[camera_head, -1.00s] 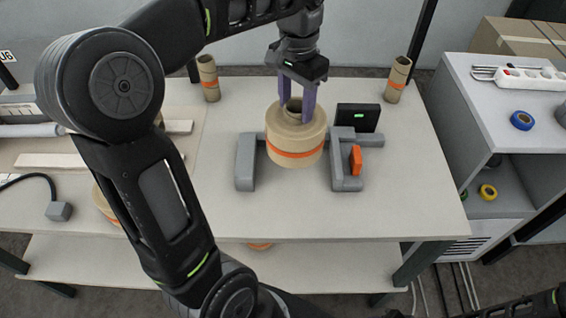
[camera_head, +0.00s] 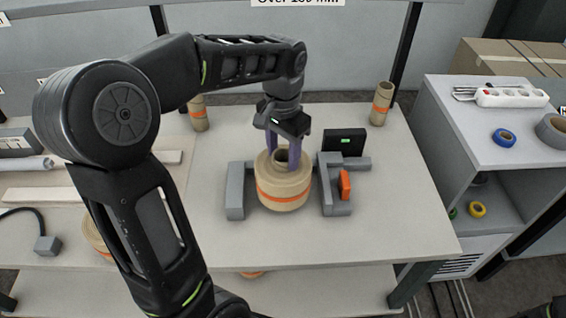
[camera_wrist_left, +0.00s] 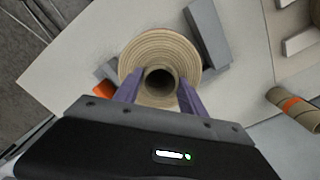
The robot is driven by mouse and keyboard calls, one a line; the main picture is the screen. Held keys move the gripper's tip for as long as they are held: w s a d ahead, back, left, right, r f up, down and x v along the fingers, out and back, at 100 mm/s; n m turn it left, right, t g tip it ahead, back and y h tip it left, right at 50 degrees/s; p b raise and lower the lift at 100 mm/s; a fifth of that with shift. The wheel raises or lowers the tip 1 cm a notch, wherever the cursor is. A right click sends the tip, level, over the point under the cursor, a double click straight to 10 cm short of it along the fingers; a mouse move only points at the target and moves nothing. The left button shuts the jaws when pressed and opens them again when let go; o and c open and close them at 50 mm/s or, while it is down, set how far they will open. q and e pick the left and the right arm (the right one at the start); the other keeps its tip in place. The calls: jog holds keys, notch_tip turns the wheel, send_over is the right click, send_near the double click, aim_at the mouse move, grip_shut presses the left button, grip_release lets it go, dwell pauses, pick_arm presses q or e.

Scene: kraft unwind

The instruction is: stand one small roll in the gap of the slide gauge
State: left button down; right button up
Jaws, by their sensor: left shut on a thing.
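My left gripper (camera_head: 284,163) points down and is shut on the core of a small kraft roll (camera_head: 284,192) with an orange band. The roll is upright between the two grey jaws of the slide gauge (camera_head: 235,195), with some room visible on either side. I cannot tell whether its base touches the table. In the left wrist view the roll (camera_wrist_left: 160,45) shows from above, its hollow core between the purple fingers (camera_wrist_left: 160,90). The gauge's right jaw carries an orange part (camera_head: 345,184).
A black display (camera_head: 344,141) with a green light stands behind the right jaw. Two narrow tubes (camera_head: 381,104) (camera_head: 198,113) stand at the table's back. Another roll (camera_head: 96,234) is partly hidden by my left arm. The front right of the table is clear.

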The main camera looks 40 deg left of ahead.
pick_arm(q)
jog(key=shift+f, duration=1.9)
jog(key=shift+f, duration=0.1)
jog(key=c, duration=0.7)
grip_release()
jog(key=shift+o, duration=0.2)
notch_tip(320, 180, up, 12)
jog(key=shift+r, duration=0.15)
